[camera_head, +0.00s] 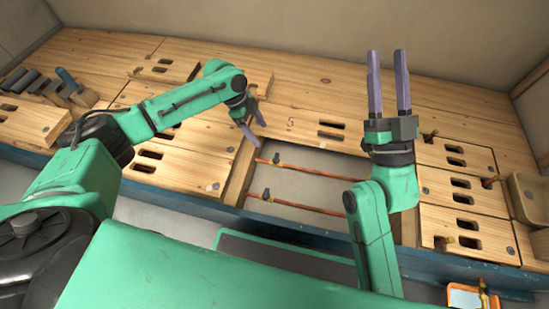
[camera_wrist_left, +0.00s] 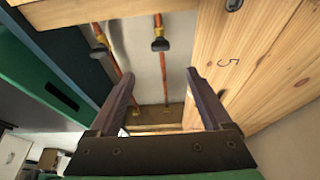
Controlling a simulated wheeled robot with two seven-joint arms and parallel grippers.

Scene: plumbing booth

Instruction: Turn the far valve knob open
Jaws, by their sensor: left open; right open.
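Two copper pipes run across a recessed opening in the wooden bench. The far valve knob (camera_head: 277,159) is a small dark handle with a brass fitting on the upper pipe; it also shows in the left wrist view (camera_wrist_left: 160,44), beyond my fingertips. The near valve knob (camera_head: 266,194) sits on the lower pipe and also shows in the left wrist view (camera_wrist_left: 98,53). My left gripper (camera_head: 250,122) is open and empty, above the opening's left edge and apart from both knobs. My right gripper (camera_head: 388,55) is open and empty, pointing up right of the opening.
Wooden panels with slots surround the opening, one marked 5 (camera_head: 290,123). Several brass stubs rise from the right panels (camera_head: 460,180). A tool rack (camera_head: 50,88) stands at the far left, a tan bin (camera_head: 532,198) at the right edge. A blue rail borders the bench front.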

